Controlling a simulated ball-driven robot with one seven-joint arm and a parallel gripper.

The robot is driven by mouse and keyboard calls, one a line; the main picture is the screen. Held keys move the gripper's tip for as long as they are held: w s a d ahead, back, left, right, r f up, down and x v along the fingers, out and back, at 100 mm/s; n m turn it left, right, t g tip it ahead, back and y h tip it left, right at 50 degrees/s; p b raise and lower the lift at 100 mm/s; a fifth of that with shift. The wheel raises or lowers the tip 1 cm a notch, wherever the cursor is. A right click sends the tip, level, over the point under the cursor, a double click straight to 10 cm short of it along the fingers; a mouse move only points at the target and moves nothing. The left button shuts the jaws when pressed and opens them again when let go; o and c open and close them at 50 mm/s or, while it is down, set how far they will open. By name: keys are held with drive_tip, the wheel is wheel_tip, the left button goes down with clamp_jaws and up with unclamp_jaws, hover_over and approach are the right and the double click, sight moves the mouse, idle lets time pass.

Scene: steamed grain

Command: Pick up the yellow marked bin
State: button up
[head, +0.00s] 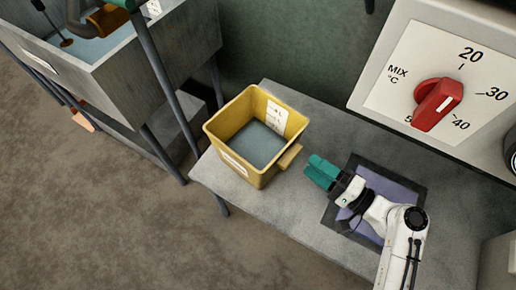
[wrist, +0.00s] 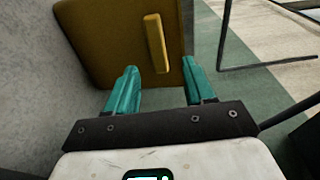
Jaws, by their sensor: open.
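The yellow bin (head: 230,158) stands upright on the grey bench in the head view, with white labels on its walls and a grey inside. A yellow bar handle (head: 289,156) sticks out from its right side. My gripper (head: 321,172) is just right of the handle, its teal fingers pointing at the bin and not around the handle. In the wrist view the yellow bin's wall (wrist: 110,40) is ahead, with the handle (wrist: 156,43) upright in the picture. The gripper (wrist: 160,88) is open and empty, and the handle lies beyond the gap between the fingertips.
The grey bench (head: 262,205) has a purple patch with a dark border (head: 385,185) under my arm. A panel with a red dial (head: 438,103) stands behind at the right. A grey trough on legs (head: 150,60) stands at the upper left, near the bin. Open floor lies left of the bench.

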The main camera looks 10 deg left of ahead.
sight(296, 157)
drive_tip(key=shift+x, duration=2.8)
drive_tip(key=shift+f, duration=0.15)
drive_tip(key=shift+c, duration=0.2)
clamp_jaws()
